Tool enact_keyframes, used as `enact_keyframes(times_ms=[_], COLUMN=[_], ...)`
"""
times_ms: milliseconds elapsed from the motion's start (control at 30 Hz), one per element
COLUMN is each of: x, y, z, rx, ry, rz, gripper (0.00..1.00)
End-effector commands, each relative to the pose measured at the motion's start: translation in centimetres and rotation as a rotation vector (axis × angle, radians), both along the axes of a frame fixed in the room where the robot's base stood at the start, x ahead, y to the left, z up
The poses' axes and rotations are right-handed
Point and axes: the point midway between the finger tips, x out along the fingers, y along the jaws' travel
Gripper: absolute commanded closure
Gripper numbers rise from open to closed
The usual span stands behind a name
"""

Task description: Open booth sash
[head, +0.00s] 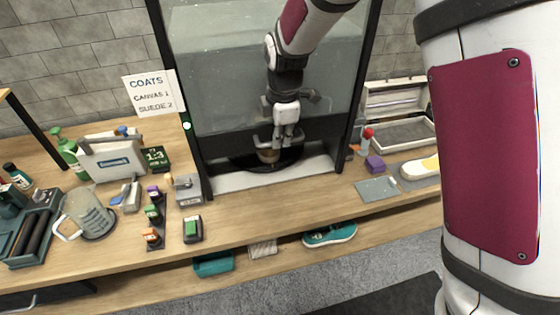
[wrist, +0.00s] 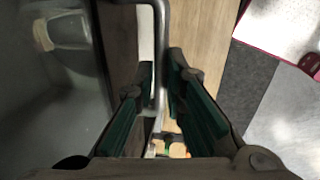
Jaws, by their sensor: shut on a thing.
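The spray booth (head: 355,90) stands at the back of the bench, with a black frame and a clear glass sash (head: 225,85). My gripper (head: 283,138) is in front of the sash at its lower part. In the wrist view my gripper (wrist: 161,68) has its two green-padded fingers on either side of a grey metal bar handle (wrist: 160,35), shut on it. The sash glass is left of the handle there. A dark band and a dark round base (head: 240,162) show low in the booth; whether there is a gap under the sash is unclear.
A COATS sign (head: 150,93) hangs left of the booth. Bottles, a clear jug (head: 90,212) and small boxes crowd the bench's left. Bare bench (head: 270,205) lies in front of the booth.

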Motion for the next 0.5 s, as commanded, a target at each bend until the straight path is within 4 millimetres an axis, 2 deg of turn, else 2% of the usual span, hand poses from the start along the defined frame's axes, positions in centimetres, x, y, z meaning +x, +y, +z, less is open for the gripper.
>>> enact_keyframes(times_ms=[33,200,400,500], x=[0.1,0.1,0.1,0.1], y=[0.0,0.0,0.0,0.0], z=[2.3,7.7,12.9,14.7], rx=[0.004,0.003,0.002,0.003], ry=[-0.007,-0.006,-0.003,-0.002], rz=[-0.001,-0.002,-0.001,-0.001], gripper=[1.0,1.0,1.0,1.0])
